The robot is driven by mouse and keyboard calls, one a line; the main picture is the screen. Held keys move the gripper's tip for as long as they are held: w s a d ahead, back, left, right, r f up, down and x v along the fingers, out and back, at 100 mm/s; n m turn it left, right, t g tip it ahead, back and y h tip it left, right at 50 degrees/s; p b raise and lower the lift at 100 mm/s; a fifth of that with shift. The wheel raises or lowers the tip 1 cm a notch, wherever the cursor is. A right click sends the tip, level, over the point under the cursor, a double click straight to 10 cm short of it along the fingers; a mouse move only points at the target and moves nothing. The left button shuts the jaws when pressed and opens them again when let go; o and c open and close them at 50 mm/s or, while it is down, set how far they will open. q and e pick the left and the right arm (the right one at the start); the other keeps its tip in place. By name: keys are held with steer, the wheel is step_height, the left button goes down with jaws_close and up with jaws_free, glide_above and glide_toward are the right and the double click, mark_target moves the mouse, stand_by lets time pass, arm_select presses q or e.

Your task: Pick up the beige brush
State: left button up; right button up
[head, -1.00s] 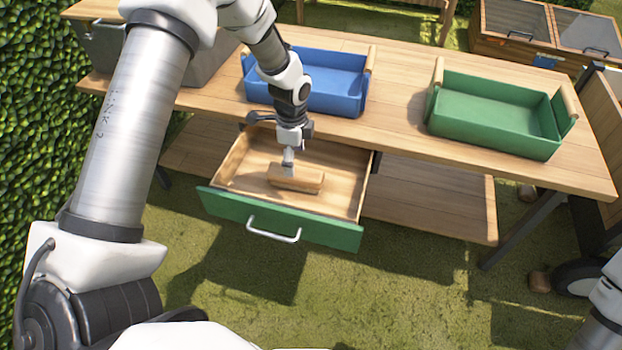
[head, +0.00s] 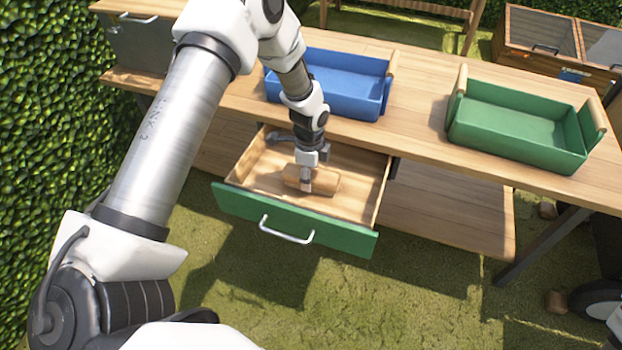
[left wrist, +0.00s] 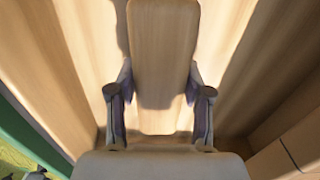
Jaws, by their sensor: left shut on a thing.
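The beige brush (head: 324,182) lies inside the open drawer (head: 365,190) with the green front. Its flat wooden back also fills the middle of the left wrist view (left wrist: 162,45). My left gripper (head: 306,184) reaches straight down into the drawer and is shut on the brush. In the left wrist view its two fingers (left wrist: 160,108) press on either side of the brush. The brush's underside is hidden, and I cannot tell whether it touches the drawer floor. My right gripper is not in view.
The drawer's green front (head: 290,220) has a metal handle (head: 286,230). A blue crate (head: 345,92) and a green crate (head: 520,145) stand on the wooden table (head: 420,135) above. A hedge (head: 50,120) is at the left. The drawer walls surround the gripper closely.

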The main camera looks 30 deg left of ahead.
arm_select(q)
step_height(320, 180, up, 10)
steer(key=shift+f+p, duration=0.1)
steer(key=shift+p, duration=1.1)
